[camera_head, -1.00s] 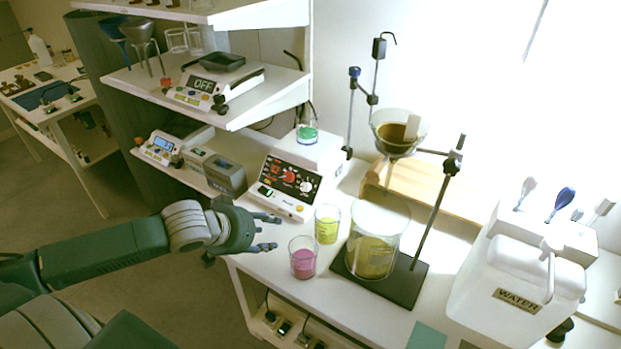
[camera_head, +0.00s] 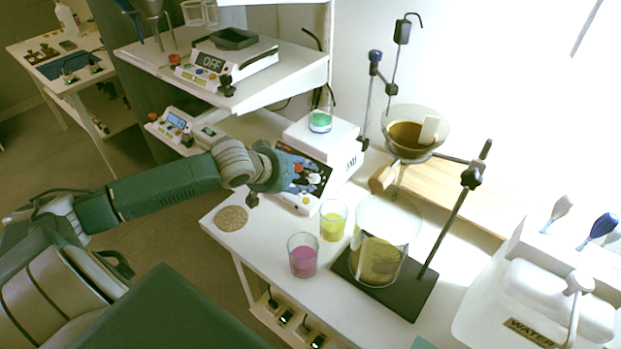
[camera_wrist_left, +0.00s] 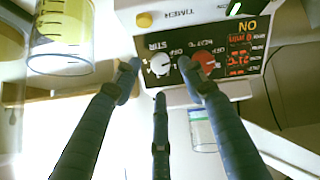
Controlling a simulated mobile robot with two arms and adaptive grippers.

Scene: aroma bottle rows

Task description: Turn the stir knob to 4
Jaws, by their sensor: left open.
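The hotplate stirrer (camera_head: 322,152) stands on the bench with its dark control panel tilted forward. In the left wrist view its panel appears upside down, with the white stir knob (camera_wrist_left: 159,65), a red heat knob (camera_wrist_left: 206,60) and lit red digits. My left gripper (camera_wrist_left: 160,74) is open, its fingertips spread around the stir knob just in front of the panel; contact cannot be told. The knob's setting is too small to read. In the head view my left gripper (camera_head: 293,170) covers part of the panel. My right gripper is not in view.
A flask with green liquid (camera_head: 320,121) sits on the stirrer. Yellow (camera_head: 333,225) and pink (camera_head: 303,262) beakers stand in front, near the filter stand's base (camera_head: 415,300). A round cork mat (camera_head: 231,218) lies at the bench's left end. A shelf (camera_head: 290,80) overhangs behind.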

